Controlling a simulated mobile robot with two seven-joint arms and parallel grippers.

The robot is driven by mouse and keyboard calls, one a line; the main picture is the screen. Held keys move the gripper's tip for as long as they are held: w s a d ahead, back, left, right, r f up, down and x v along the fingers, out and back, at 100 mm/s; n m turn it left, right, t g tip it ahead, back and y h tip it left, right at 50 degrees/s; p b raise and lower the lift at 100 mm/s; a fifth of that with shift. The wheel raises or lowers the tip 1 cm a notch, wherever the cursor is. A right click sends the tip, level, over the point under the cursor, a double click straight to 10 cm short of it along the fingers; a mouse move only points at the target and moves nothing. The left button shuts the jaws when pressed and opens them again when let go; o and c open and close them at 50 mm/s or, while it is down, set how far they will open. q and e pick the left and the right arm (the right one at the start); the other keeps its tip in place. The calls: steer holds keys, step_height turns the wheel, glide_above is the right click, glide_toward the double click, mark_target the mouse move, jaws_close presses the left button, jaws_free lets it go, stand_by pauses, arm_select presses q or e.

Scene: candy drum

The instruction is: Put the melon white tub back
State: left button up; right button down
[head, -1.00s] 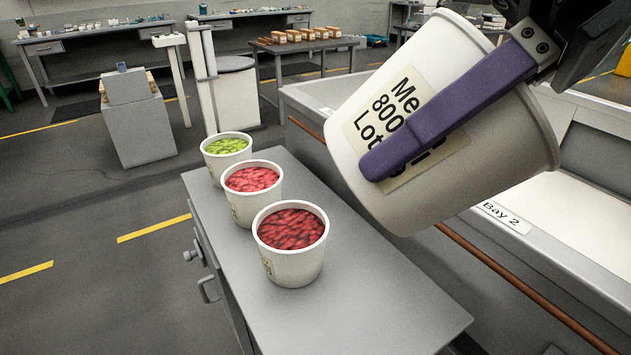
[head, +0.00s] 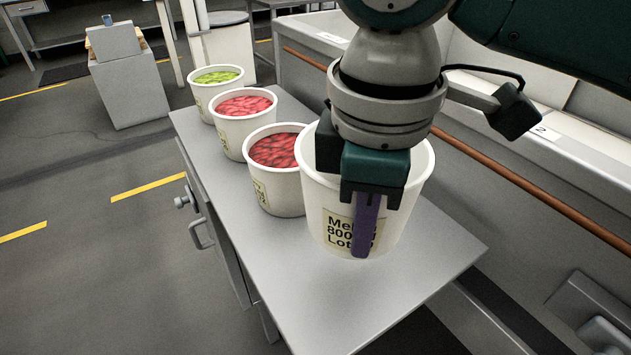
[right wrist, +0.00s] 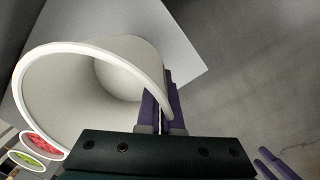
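The melon white tub (head: 325,205) stands upright, at the near end of the row, on or just above the grey cabinet top (head: 415,275); I cannot tell if it touches. Its label is partly covered. My right gripper (head: 366,225) is shut on its wall, with one purple finger down the outside over the label. The right wrist view shows the fingers (right wrist: 160,102) pinching the rim and wall, and the empty inside of the tub (right wrist: 70,85). Purple fingers, apparently my left gripper (right wrist: 276,164), show apart and empty at the lower right of that view.
Three filled tubs stand in line behind: dark red (head: 278,185), pinkish red (head: 242,130) and green (head: 216,85). The dark red one is close beside the melon tub. A long grey trough (head: 500,160) with a copper-coloured rail runs along the right. The near cabinet top is clear.

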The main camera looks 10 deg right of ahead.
step_height(320, 180, down, 9)
steer(key=shift+f+b, duration=0.15)
steer(key=shift+b, duration=0.9)
steer(key=c, duration=1.1)
jaws_free()
step_height(320, 180, up, 11)
steer(key=p, duration=0.3)
steer(key=s+a+f+m+t+y, duration=0.1)
steer(key=s+a+f+m+y, duration=0.1)
steer(key=s+a+m+y, duration=0.45)
steer(key=s+d+m+h, duration=0.1)
steer(key=s+d+h, duration=0.1)
steer(key=d, duration=0.3)
steer(key=s+d+f+m+t+h, duration=0.1)
steer(key=s+d+m+h, duration=0.1)
steer(key=s+d, duration=0.2)
steer(key=s+d+m+h, duration=0.1)
steer(key=s+d+h, duration=0.1)
steer(key=d, duration=0.4)
steer(key=shift+s+f+m+t, duration=0.25)
steer(key=shift+s+f+t, duration=0.15)
steer(key=shift+s, duration=0.3)
